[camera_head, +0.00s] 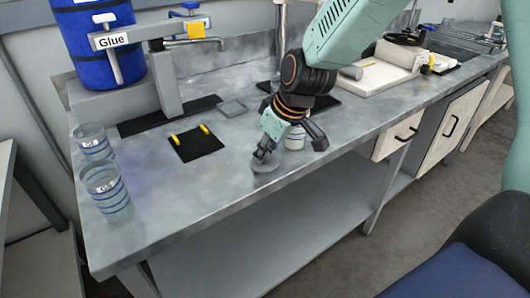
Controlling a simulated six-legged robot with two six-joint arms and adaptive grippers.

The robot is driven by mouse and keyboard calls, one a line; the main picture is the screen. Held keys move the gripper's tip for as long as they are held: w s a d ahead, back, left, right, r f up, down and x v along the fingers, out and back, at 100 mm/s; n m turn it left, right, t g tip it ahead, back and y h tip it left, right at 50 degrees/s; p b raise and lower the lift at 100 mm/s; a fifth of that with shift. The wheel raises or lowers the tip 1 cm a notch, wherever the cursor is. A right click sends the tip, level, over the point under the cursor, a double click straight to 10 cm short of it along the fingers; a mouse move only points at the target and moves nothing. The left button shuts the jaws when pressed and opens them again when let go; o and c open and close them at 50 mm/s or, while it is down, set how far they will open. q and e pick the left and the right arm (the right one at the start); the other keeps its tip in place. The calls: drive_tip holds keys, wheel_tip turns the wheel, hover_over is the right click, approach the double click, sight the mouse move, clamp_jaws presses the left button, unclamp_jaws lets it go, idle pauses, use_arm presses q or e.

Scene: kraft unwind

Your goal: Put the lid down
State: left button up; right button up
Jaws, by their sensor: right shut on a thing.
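The lid (266,164) is a small grey disc low over the front part of the steel counter. My right gripper (264,150) comes down from the upper right and is shut on the lid's top. The lid looks at or very near the counter surface; I cannot tell if it touches. The grip itself is partly hidden by the fingers. My left gripper is not in view.
Two striped glass containers (107,190) stand at the counter's left end. A black mat (196,144) with yellow handles lies left of the gripper. A blue glue drum (97,40) stands behind. The counter's front middle (190,195) is clear; its front edge is close.

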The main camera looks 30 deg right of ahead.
drive_tip(key=shift+w+d+f, duration=0.25)
drive_tip(key=shift+w, duration=0.05)
drive_tip(key=o, duration=0.8)
drive_tip(key=shift+s+a+r, duration=0.2)
drive_tip(key=shift+o, duration=0.2)
drive_tip(key=shift+w+d+f, duration=0.1)
drive_tip(key=shift+w+d, duration=0.05)
drive_tip(key=shift+w, duration=0.05)
drive_tip(key=p+v, duration=0.3)
drive_tip(key=v, duration=0.9)
drive_tip(key=shift+p, duration=0.35)
drive_tip(key=shift+s, duration=0.1)
